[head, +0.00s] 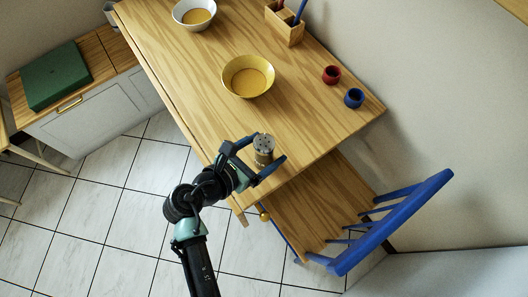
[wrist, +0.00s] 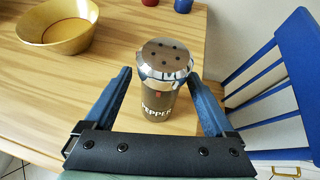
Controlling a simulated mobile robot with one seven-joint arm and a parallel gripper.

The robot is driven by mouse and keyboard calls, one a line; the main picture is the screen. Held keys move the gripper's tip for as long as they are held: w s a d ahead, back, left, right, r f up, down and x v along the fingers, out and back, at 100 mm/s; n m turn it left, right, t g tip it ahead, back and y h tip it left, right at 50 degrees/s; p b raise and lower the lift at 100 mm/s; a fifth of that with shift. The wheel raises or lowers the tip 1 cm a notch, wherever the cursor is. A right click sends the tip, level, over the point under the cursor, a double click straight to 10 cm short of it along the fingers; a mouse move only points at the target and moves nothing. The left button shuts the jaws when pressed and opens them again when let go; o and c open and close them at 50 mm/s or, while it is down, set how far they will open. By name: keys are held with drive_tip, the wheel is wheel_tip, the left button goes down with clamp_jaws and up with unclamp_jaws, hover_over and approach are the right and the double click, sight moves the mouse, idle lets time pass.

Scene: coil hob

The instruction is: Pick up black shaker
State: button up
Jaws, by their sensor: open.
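The shaker (head: 263,148) stands upright near the front corner of the wooden table. In the wrist view the shaker (wrist: 163,80) has a silver top with dark holes and a dark body lettered "PEPPER". My gripper (head: 266,158) is open at the table's corner, with its fingers on either side of the shaker. In the wrist view my gripper (wrist: 160,88) shows one blue finger left and one right of the shaker, with a visible gap on the left. The gap on the right looks narrower. Whether either finger touches it I cannot tell.
A yellow bowl (head: 248,77) stands farther back on the table (head: 190,75). A red cup (head: 331,75) and a blue cup (head: 354,98) stand near the right edge. A blue-backed chair (head: 395,220) is close to the front edge. A white bowl (head: 195,14) and a wooden caddy (head: 285,25) are at the back.

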drive_tip(key=shift+x, duration=1.55)
drive_tip(key=shift+r, duration=0.1)
clamp_jaws()
